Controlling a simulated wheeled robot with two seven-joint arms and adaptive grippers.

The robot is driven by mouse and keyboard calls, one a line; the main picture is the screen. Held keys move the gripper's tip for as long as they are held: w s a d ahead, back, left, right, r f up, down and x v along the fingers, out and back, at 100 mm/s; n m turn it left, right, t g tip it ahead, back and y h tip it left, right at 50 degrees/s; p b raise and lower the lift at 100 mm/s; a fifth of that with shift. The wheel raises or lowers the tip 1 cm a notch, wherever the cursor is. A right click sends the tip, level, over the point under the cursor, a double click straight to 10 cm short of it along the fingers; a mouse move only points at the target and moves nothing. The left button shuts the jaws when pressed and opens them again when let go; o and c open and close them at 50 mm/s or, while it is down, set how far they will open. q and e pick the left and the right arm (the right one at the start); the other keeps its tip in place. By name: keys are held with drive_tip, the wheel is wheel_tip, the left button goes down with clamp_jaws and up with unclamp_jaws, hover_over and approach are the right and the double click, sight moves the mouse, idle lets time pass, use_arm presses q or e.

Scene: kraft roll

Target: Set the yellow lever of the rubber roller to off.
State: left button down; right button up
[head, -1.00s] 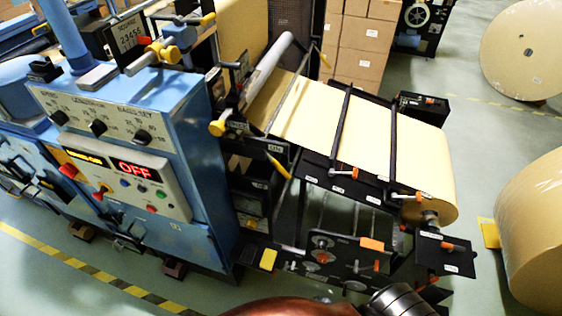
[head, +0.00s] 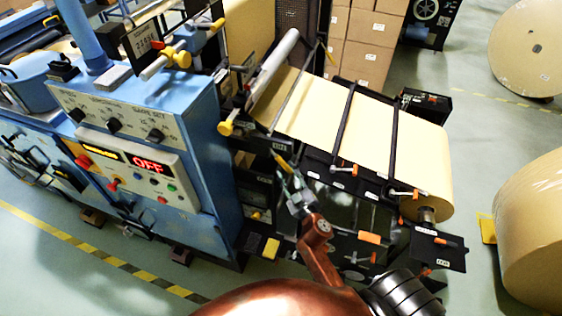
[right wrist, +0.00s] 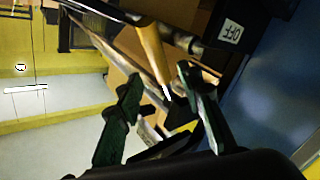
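The yellow lever (head: 281,162) slants from the dark side frame of the machine, below the paper web. In the right wrist view the yellow lever (right wrist: 151,48) points down between my fingers, beside a white label reading OFF (right wrist: 230,31). My right gripper (head: 290,182) is at the lever's lower end in the head view. In the right wrist view the right gripper (right wrist: 158,82) is open, one dark green finger on each side of the lever's end. I cannot tell whether a finger touches it. My left gripper is not in view.
The blue control cabinet (head: 150,100) stands close left of my right arm, its red display (head: 152,165) reading OFF. A kraft roll (head: 435,190) with its web lies to the right. Small orange-handled levers (head: 345,170) line the frame. Another large roll (head: 535,235) stands far right.

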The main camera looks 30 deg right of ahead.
sight(282, 164)
drive_tip(key=w, duration=0.3)
drive_tip(key=w+d, duration=0.1)
drive_tip(key=w, duration=0.1)
drive_tip(key=shift+w+f, duration=0.1)
drive_tip(key=shift+w, duration=0.25)
drive_tip(key=shift+c, duration=0.3)
clamp_jaws()
